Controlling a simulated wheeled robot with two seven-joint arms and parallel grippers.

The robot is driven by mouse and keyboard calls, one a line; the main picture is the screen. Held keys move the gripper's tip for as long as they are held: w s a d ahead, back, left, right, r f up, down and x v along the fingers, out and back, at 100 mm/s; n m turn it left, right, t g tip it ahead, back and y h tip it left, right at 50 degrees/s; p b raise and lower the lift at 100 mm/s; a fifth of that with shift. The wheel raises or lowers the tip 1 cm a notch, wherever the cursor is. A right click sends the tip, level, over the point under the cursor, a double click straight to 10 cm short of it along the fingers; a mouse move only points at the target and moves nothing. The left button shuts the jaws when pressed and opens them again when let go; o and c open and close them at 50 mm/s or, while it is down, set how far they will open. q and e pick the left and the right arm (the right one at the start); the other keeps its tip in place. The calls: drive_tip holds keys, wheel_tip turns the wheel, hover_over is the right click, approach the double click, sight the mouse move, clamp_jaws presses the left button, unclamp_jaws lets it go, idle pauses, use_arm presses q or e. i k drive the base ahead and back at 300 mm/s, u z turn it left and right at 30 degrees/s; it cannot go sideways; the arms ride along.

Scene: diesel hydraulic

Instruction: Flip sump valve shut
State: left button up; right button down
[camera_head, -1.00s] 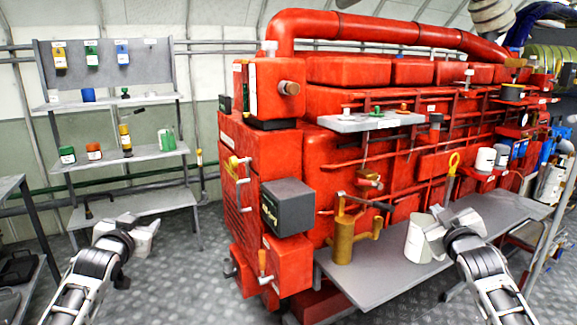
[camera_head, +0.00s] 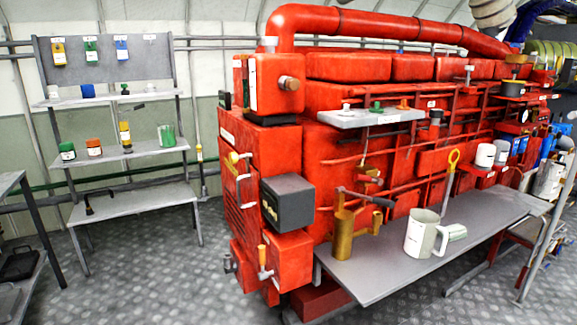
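A small lever with an orange handle (camera_head: 262,256) sits low on the end of the red engine, on a red box (camera_head: 291,262). It looks like the sump valve, but no label on it is readable. Its handle stands about upright, with a metal part below it. A grey metal fitting (camera_head: 230,263) sticks out just left of it. Whether the valve is open or shut cannot be told. Neither of my grippers is in view.
A grey bench (camera_head: 375,278) right of the lever holds a brass can (camera_head: 343,236) and a white jug (camera_head: 420,234). A dark grey box (camera_head: 288,203) juts out above the lever. Shelves (camera_head: 135,204) stand at the left; the floor (camera_head: 150,275) between is clear.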

sight(376, 179)
drive_tip(key=z, duration=0.8)
drive_tip(key=i, duration=1.2)
drive_tip(key=u, duration=0.25)
